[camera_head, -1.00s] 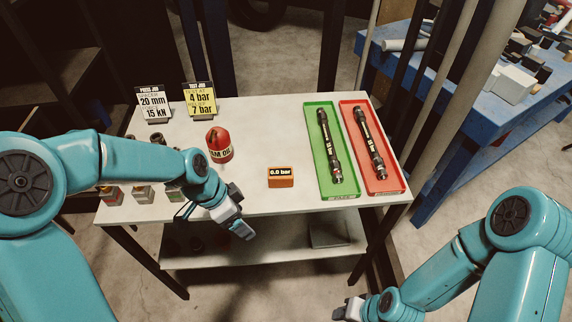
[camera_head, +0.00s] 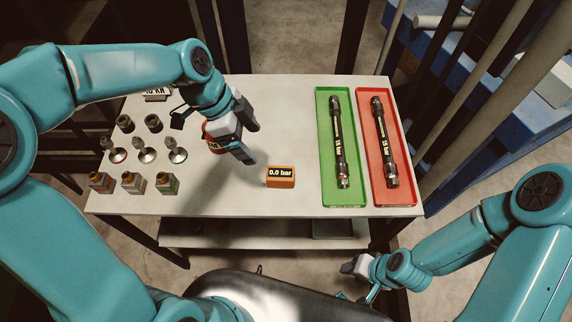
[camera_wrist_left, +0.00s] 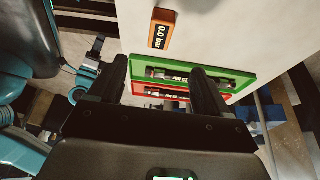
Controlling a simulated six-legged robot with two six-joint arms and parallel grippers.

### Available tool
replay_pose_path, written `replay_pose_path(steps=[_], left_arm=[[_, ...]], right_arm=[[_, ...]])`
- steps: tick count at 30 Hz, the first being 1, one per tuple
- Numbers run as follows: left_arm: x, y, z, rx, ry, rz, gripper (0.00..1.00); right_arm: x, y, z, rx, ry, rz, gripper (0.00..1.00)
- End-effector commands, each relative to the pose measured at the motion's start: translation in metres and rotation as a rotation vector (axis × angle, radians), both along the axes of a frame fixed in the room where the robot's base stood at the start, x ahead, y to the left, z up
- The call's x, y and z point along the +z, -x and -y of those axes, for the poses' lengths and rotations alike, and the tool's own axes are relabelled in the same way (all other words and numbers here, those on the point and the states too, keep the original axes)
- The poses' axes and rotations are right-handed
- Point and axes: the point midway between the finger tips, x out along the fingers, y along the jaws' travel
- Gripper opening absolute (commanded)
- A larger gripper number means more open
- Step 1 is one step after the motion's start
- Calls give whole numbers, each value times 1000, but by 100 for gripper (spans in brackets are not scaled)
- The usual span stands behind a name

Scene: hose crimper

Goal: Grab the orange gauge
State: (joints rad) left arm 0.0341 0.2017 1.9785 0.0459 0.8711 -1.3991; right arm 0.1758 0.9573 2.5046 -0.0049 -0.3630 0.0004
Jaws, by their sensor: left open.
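The orange gauge (camera_head: 280,177) is a small block with a "0.0 bar" display. It stands on the white table near its front edge, left of the green tray. In the left wrist view the gauge (camera_wrist_left: 161,30) shows at the top, beyond the fingers and left of centre. My left gripper (camera_head: 252,144) is open and empty, above the table, to the left of the gauge and a little behind it in the head view. It is apart from the gauge. My right gripper (camera_head: 350,268) is low in front of the table, away from the gauge; its jaws are too small to judge.
A green tray (camera_head: 325,190) and a red tray (camera_head: 377,190) each hold a dark hose on the right. A red object (camera_head: 213,134) sits partly hidden behind my left gripper. Several metal fittings (camera_head: 132,182) stand at the left. The table (camera_head: 240,200) around the gauge is clear.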

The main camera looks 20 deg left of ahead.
Motion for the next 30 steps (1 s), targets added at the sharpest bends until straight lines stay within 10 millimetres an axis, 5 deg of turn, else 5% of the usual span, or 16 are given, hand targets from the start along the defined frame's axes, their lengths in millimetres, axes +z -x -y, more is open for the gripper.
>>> replay_pose_path(steps=[5,15,30], left_arm=[[-7,5,4,-11,0,-1,78],[-78,3,34,-12,0,-3,78],[-133,-8,58,-11,0,-2,78]], right_arm=[[1,0,0,0,0,-1,43],[7,0,0,0,0,0,43],[22,0,0,0,0,0,43]])
